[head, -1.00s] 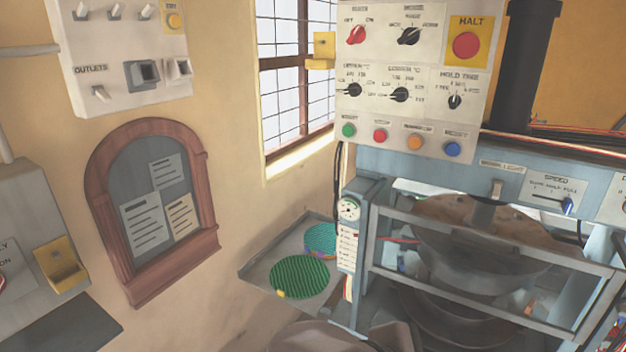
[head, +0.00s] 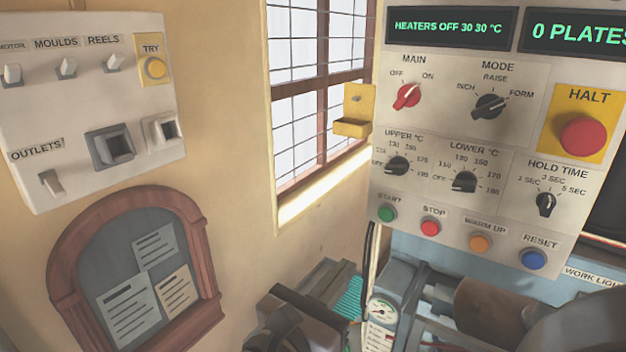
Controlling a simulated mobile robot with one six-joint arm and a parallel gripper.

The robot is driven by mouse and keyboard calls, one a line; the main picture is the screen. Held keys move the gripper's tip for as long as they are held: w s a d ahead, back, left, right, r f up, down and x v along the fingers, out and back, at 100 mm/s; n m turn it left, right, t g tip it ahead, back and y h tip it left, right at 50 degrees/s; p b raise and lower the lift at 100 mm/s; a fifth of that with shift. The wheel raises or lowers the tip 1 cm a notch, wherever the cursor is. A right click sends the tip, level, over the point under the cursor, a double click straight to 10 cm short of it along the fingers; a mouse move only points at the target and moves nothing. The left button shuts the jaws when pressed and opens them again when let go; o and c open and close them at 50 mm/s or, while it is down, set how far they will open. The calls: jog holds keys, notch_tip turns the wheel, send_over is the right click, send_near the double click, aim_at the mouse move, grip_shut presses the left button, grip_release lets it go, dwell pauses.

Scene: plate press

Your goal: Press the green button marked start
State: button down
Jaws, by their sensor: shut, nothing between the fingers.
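The green START button (head: 387,214) sits at the lower left corner of the pale control panel (head: 450,130), at the left end of a row of coloured buttons. Its label stands just above it, and nothing covers it. What looks like my gripper (head: 310,312) is a dark, blocky shape at the bottom of the head view. It appears shut and empty, below and left of the button and apart from it in the picture. Its fingertips are hard to make out.
The red STOP (head: 430,227), orange WARM UP (head: 480,242) and blue RESET (head: 532,259) buttons continue the row. A red HALT button (head: 584,136) is at upper right. A yellow bracket (head: 353,112) is at the panel's left edge. A gauge (head: 381,309) sits below START.

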aim_at(384, 222)
jog(key=b+x, duration=0.1)
jog(key=x, duration=1.2)
jog(key=shift+w+d, duration=0.25)
jog(key=shift+w, duration=0.1)
jog(key=shift+b, duration=0.3)
